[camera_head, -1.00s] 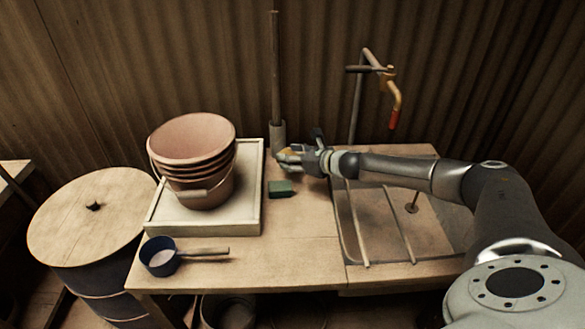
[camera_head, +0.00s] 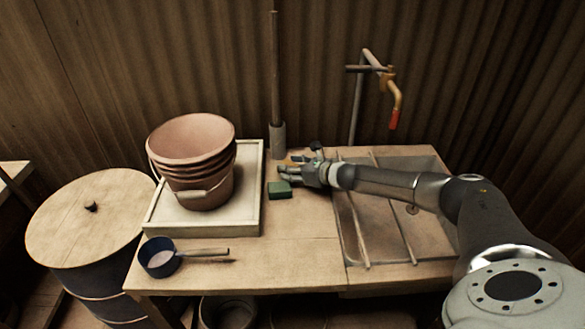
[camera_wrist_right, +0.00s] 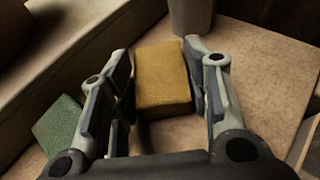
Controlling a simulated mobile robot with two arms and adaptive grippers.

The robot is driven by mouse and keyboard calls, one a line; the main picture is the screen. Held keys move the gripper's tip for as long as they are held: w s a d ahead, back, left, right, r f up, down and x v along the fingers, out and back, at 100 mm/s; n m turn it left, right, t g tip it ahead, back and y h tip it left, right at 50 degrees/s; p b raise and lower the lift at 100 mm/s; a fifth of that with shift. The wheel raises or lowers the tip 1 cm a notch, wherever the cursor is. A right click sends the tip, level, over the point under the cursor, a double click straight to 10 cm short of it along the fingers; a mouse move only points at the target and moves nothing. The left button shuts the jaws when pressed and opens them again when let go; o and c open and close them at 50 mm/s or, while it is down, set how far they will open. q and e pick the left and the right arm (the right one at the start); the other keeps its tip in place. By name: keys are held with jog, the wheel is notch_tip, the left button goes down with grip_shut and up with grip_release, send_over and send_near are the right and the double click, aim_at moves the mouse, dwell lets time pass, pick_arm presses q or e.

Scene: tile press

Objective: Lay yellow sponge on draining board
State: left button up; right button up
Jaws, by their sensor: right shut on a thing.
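The yellow sponge (camera_wrist_right: 163,78) is a block between the two fingers of my right gripper (camera_wrist_right: 158,62) in the right wrist view. The gripper is shut on it. In the head view my right gripper (camera_head: 287,170) is over the wooden counter (camera_head: 290,225), just behind the green sponge, and its fingers mostly hide the yellow sponge. I cannot tell whether the yellow sponge touches the wood. My left gripper is not in view.
A green sponge (camera_head: 279,189) lies close to the gripper and also shows in the right wrist view (camera_wrist_right: 60,125). A grey holder with a pole (camera_head: 277,140) stands behind. Stacked buckets (camera_head: 205,190) sit on a pale-rimmed tray (camera_head: 257,190). A blue scoop (camera_head: 160,258) lies in front.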

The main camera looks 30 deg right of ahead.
jog(key=o, duration=0.6)
jog(key=shift+f, duration=0.1)
jog(key=shift+r+p, duration=0.25)
jog(key=shift+p, duration=0.1)
jog(key=shift+s+d, duration=0.1)
jog(key=shift+s, duration=0.15)
jog(key=p+v, duration=0.1)
jog(key=v, duration=0.7)
jog(key=shift+s+f, duration=0.1)
jog(key=shift+f, duration=0.05)
jog(key=shift+v, duration=0.75)
jog(key=shift+b+v, duration=0.4)
jog(key=shift+v, duration=0.5)
